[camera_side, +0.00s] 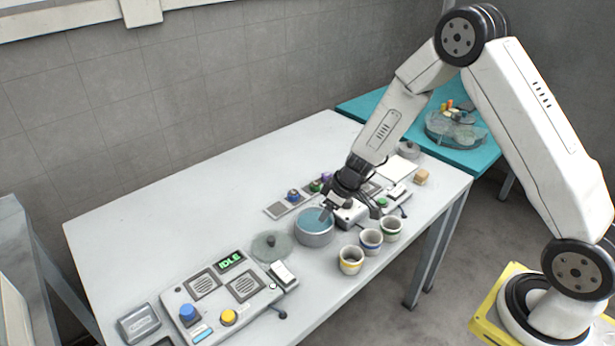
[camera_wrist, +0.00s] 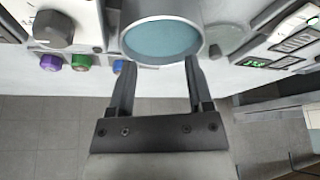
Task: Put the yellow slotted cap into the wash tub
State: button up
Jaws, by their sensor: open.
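The wash tub (camera_side: 314,239) is a round grey tub filled with blue water. It stands on the table and also shows in the wrist view (camera_wrist: 128,40), just beyond my fingertips. My gripper (camera_side: 350,211) is open above the table at the tub's right side, with one finger near the tub's rim. In the wrist view both fingers of my gripper (camera_wrist: 158,62) are apart with nothing between them. I cannot make out a yellow slotted cap on the cap strip or in the tub. A yellow round knob (camera_side: 228,317) sits on the control panel.
Blue (camera_side: 293,196), green (camera_side: 315,186) and purple (camera_side: 326,178) caps sit on a strip behind the tub. Yellow-, blue- and green-banded cups (camera_side: 350,262) stand in front. A clear disc (camera_side: 272,247) and the IDLE panel (camera_side: 205,283) are left. The table's back left is free.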

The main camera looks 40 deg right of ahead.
jog(key=shift+v, duration=2.3)
jog(key=shift+s+a+r, duration=0.1)
jog(key=s+a+r+m+h, duration=0.1)
jog(key=s+r, duration=0.3)
jog(key=s, duration=0.4)
jog(key=s+a+r+m+g, duration=0.1)
jog(key=s+a+r+m, duration=0.1)
jog(key=s, duration=0.7)
jog(key=shift+s+r+m+g+h, duration=0.35)
jog(key=shift+r+m, duration=0.35)
jog(key=shift+r, duration=0.3)
